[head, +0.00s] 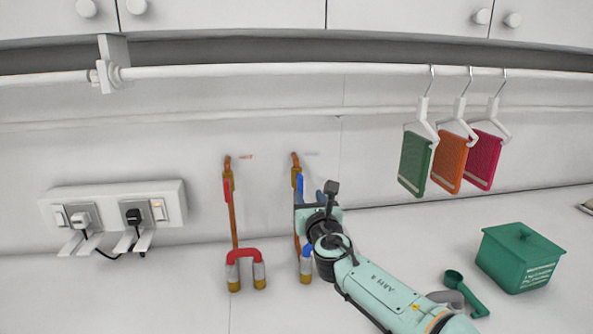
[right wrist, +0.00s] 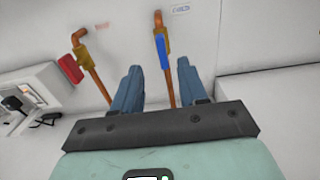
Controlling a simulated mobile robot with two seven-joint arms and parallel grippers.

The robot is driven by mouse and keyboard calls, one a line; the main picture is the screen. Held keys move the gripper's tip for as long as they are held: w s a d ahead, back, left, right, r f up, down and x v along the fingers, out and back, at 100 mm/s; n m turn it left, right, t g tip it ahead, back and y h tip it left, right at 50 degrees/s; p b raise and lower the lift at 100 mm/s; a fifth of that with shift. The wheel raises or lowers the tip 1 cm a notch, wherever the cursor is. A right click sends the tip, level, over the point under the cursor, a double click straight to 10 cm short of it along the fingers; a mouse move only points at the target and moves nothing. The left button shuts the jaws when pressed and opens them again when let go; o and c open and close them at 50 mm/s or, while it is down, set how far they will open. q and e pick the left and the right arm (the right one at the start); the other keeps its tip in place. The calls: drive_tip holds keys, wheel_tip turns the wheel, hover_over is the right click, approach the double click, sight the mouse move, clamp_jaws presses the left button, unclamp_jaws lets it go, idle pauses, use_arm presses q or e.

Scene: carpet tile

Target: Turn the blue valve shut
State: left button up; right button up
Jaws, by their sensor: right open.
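The blue valve has a blue lever (head: 299,184) on a brass body on the right-hand copper pipe, in front of the white wall. In the right wrist view the blue lever (right wrist: 162,51) runs along the pipe, below the brass body's top. My right gripper (head: 312,197) is open in front of this pipe and hides part of it in the head view. In the right wrist view the two blue-grey fingers of my right gripper (right wrist: 159,68) stand on either side of the pipe and the lever's lower end; contact cannot be told. My left gripper is not in view.
A red valve (head: 227,190) sits on the left copper pipe, above a red-topped spout (head: 245,253). A socket strip (head: 112,205) with plugs is further left. Hanging cloths (head: 449,160), a green box (head: 519,258) and a green scoop (head: 466,292) are at right.

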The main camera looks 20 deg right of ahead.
sight(301, 177)
drive_tip(key=p+x, duration=0.2)
drive_tip(key=x, duration=0.1)
drive_tip(key=p+x, duration=0.2)
drive_tip(key=x, duration=0.2)
drive_tip(key=p+x, duration=0.3)
drive_tip(key=x, duration=0.1)
drive_tip(key=shift+w+r, duration=0.25)
drive_tip(key=shift+r, duration=0.05)
drive_tip(key=shift+p+x, duration=0.45)
drive_tip(key=shift+x, duration=0.35)
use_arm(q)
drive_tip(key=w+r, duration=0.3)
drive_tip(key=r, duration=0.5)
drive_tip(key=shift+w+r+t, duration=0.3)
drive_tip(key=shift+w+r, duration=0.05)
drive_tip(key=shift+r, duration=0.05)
use_arm(e)
drive_tip(key=shift+f, duration=0.2)
drive_tip(key=shift+s, duration=0.1)
clamp_jaws()
